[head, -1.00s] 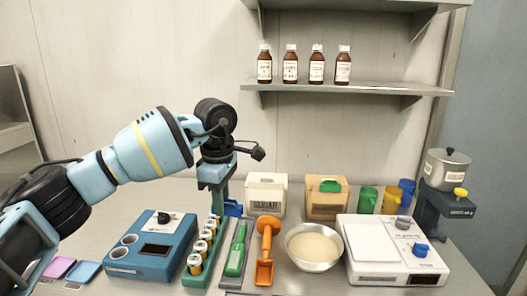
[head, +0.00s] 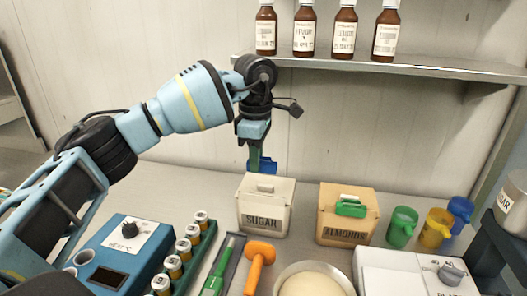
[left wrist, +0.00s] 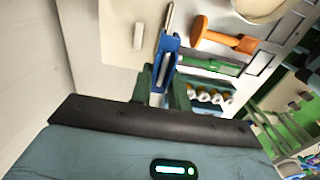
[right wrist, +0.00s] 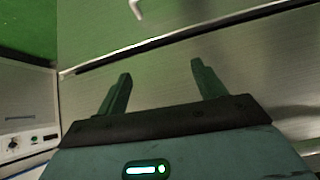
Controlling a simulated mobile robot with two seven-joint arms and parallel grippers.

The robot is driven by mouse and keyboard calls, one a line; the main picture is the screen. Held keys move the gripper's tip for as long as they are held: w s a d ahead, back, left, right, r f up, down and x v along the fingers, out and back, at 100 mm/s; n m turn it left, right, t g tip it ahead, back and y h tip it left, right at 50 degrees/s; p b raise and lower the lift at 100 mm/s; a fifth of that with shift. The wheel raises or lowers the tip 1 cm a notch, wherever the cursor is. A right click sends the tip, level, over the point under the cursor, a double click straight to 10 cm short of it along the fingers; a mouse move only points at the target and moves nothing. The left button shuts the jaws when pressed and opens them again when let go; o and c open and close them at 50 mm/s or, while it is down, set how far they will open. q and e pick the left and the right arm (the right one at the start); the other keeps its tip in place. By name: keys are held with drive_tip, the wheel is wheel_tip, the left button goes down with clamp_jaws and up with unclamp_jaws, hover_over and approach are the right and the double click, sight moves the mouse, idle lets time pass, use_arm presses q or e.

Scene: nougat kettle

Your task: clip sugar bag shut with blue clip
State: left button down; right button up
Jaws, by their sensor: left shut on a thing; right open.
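The white sugar bag (head: 265,207), marked SUGAR, stands upright on the counter in the head view. A small pale piece shows on its folded top. My left gripper (head: 256,163) is shut on the blue clip (head: 268,166), held just above and behind the bag's top. The blue clip (left wrist: 166,62) also shows between the fingers of my left gripper (left wrist: 164,90) in the left wrist view, with the bag's pale side beside it. My right gripper (right wrist: 160,85) is open and empty in the right wrist view, away from the bag.
The almonds bag (head: 346,217) with a green clip (head: 351,206) stands to the right. Green, yellow and blue cups are beyond it. A rack of small jars (head: 183,250), an orange scoop (head: 259,258) and a bowl (head: 314,281) are in front. A bottle shelf (head: 400,65) hangs above.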

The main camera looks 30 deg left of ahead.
use_arm(q)
drive_tip(key=shift+s, duration=0.2)
drive_tip(key=shift+f, duration=0.2)
drive_tip(key=shift+f+b, duration=0.8)
drive_tip(key=shift+f, duration=3)
use_arm(e)
drive_tip(key=shift+s+a+f+g, duration=0.1)
drive_tip(key=shift+s+f+g, duration=0.2)
drive_tip(key=shift+s+f, duration=0.9)
use_arm(q)
drive_tip(key=shift+r, duration=0.1)
use_arm(e)
drive_tip(key=shift+w, duration=0.3)
drive_tip(key=shift+w+r, duration=0.1)
drive_tip(key=shift+r, duration=0.15)
use_arm(q)
drive_tip(key=shift+f, duration=0.45)
use_arm(e)
drive_tip(key=shift+w+r, duration=0.15)
drive_tip(key=shift+r, duration=0.05)
